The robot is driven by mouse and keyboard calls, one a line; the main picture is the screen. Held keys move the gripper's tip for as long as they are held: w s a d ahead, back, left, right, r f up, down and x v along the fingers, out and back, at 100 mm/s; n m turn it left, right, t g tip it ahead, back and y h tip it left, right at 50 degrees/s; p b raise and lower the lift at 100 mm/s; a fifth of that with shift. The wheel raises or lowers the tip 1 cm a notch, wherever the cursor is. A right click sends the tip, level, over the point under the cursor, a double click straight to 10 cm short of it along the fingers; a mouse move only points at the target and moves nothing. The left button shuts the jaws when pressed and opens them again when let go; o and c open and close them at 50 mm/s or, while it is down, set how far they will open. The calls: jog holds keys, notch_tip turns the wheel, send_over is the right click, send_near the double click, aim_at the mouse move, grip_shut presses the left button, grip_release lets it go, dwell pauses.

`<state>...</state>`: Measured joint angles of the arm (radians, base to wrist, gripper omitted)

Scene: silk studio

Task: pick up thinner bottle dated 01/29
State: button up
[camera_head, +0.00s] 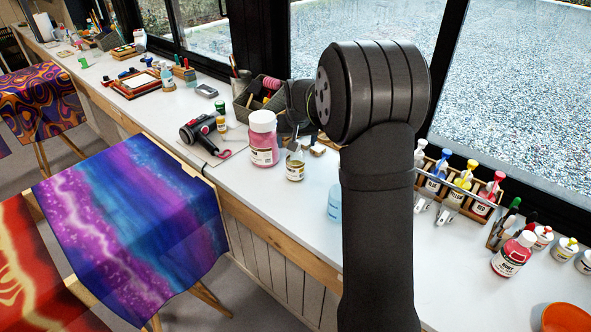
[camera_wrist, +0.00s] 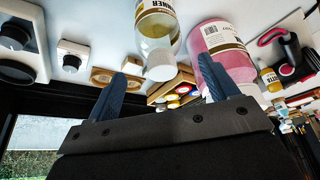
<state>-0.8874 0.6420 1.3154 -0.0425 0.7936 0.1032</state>
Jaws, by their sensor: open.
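In the wrist view, which looks upside down, a clear bottle with a white cap and pale yellowish liquid (camera_wrist: 157,28) has a label partly reading "INNER". Its date is not readable. My gripper (camera_wrist: 168,64) is open, with its two dark blue fingers apart, and the bottle's cap appears between and beyond the fingertips. Nothing is held. In the head view, what looks like the same small bottle (camera_head: 295,163) stands upright on the white counter, right of a larger pink bottle (camera_head: 263,140). The gripper's fingers are not clear there.
The pink bottle (camera_wrist: 222,42) stands close beside the clear one, behind one finger. A pale blue bottle (camera_head: 334,203) is partly hidden by my arm. A black-and-red tool (camera_head: 200,130) lies left. Dye bottles in holders (camera_head: 462,186) stand right. The counter's front strip is clear.

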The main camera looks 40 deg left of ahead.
aim_at(295, 161)
jog(key=x, duration=0.5)
jog(key=shift+s+f, duration=0.2)
jog(key=c, duration=1.4)
jog(key=shift+o, duration=0.2)
jog(key=shift+r, duration=0.1)
